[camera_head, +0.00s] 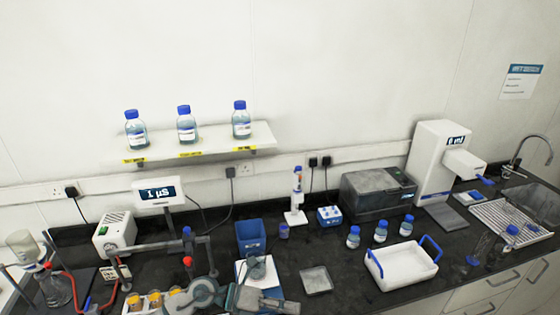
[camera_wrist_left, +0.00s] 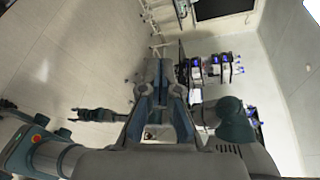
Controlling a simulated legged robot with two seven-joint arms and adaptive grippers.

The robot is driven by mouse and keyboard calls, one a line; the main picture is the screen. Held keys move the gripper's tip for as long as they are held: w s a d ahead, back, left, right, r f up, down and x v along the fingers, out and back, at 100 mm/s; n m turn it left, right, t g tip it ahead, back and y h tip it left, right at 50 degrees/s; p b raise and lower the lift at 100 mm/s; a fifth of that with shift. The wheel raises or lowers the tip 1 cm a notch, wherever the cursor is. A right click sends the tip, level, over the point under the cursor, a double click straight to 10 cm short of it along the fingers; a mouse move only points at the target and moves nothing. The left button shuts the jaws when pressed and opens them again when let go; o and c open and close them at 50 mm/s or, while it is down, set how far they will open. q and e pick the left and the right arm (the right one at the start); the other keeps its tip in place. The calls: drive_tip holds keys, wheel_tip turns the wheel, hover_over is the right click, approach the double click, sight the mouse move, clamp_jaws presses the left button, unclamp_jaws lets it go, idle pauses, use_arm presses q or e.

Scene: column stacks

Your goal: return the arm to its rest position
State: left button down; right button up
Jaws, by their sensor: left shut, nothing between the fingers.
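My left arm shows at the bottom centre of the head view, low over the front of the dark bench. My left gripper (camera_head: 270,300) is at its end, partly cut off by the lower edge. In the left wrist view the left gripper (camera_wrist_left: 163,95) has its blue-padded fingers pointing away from the camera. It is shut and empty. A dark shape (camera_wrist_left: 95,115) at the left of that view looks like my right gripper. It is too small to tell its jaws. The right gripper is not in the head view.
A white square plate (camera_head: 258,273) lies behind the left arm. A tray with orange-topped jars (camera_head: 155,300) is at its left. A blue bin (camera_head: 251,235), a grey square dish (camera_head: 316,280) and a white basket (camera_head: 402,268) stand nearby. Bottles (camera_head: 187,127) stand on the wall shelf.

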use_arm(q)
wheel_tip(320, 180, up, 6)
drive_tip(key=w+f+n+t+h, duration=0.1)
drive_tip(key=w+n+t+h, duration=0.1)
drive_tip(key=n+t+h, duration=0.55)
drive_tip(key=w+a+f+n+t+y, duration=0.25)
drive_tip(key=n+t+y, duration=0.35)
drive_tip(key=n, duration=0.3)
drive_tip(key=w+a+f+n+t+y, duration=0.1)
drive_tip(key=w+a+n+t+y, duration=0.1)
drive_tip(key=a+n+t+y, duration=0.4)
drive_tip(key=s+a+f+n+g+y, duration=0.2)
drive_tip(key=a+f+n+y, duration=0.35)
drive_tip(key=f, duration=0.35)
drive_tip(key=s+a+f+n+g+y, duration=0.2)
drive_tip(key=a+f+n+y, duration=0.2)
drive_tip(key=f+n, duration=0.35)
drive_tip(key=s+a+f+n+g+y, duration=0.1)
drive_tip(key=s+a+f+n+g, duration=0.3)
drive_tip(key=s+f, duration=0.6)
drive_tip(key=s+a+f+m+g+y, duration=0.1)
drive_tip(key=s+f+g, duration=0.6)
drive_tip(key=s, duration=0.6)
wheel_tip(320, 180, down, 27)
drive_tip(key=s+g+b, duration=0.1)
drive_tip(key=s+a+f+g+b, duration=0.1)
drive_tip(key=s+a+f, duration=0.2)
drive_tip(key=s+f, duration=1.5)
drive_tip(key=shift+s+a+b, duration=0.2)
drive_tip(key=shift+b, duration=0.15)
